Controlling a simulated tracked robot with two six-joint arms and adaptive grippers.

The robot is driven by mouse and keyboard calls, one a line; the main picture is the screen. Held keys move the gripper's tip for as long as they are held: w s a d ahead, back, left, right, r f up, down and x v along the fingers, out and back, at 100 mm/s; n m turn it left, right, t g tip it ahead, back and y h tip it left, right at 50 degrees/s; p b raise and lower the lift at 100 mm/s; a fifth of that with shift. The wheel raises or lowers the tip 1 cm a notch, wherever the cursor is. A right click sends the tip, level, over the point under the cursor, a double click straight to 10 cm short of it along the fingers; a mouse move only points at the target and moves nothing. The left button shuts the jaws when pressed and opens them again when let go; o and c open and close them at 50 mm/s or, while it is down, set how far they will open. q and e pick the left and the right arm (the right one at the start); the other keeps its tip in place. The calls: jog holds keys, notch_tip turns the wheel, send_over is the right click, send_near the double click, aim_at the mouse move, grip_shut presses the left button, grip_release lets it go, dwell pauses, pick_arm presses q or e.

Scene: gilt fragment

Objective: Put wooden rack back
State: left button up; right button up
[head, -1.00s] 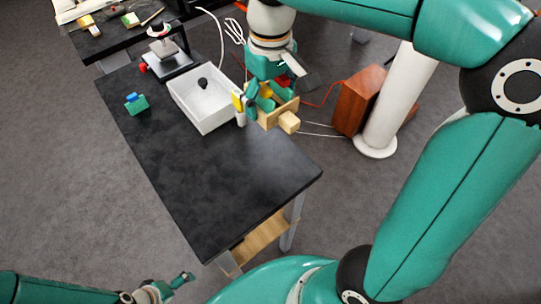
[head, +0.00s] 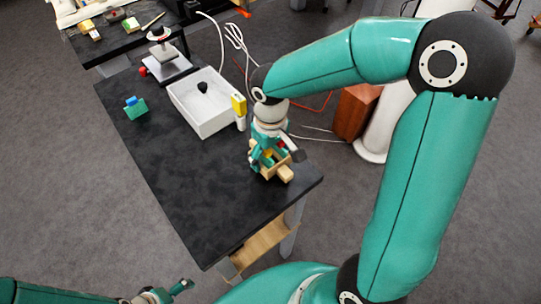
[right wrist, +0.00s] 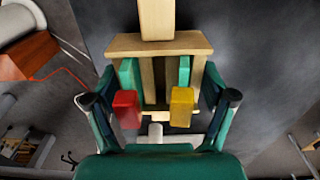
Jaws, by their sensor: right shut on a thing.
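The wooden rack (head: 284,171) is light tan wood with a block sticking out at one end. My right gripper (head: 268,156) is shut on it near the right edge of the black table. In the right wrist view the rack (right wrist: 157,43) lies between the teal fingers of my right gripper (right wrist: 156,80). A red block (right wrist: 126,108) and a yellow block (right wrist: 182,107) show at the rack's near side. In the head view I cannot tell whether the rack touches the table. My left gripper (head: 172,291) is low at the left, away from the table; its opening is unclear.
The black table (head: 205,195) has clear room in its middle and front. A white bin (head: 203,122) holds a dark object, with a yellow and white item (head: 239,106) at its right. A teal and blue block (head: 135,107) and a balance-like device (head: 165,60) stand farther back.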

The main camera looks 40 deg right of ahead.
jog(key=shift+f, duration=0.55)
jog(key=shift+f, duration=0.1)
jog(key=o, duration=1)
jog(key=shift+o, duration=0.2)
jog(key=shift+r, duration=0.5)
notch_tip(320, 180, up, 11)
jog(key=shift+r, duration=0.15)
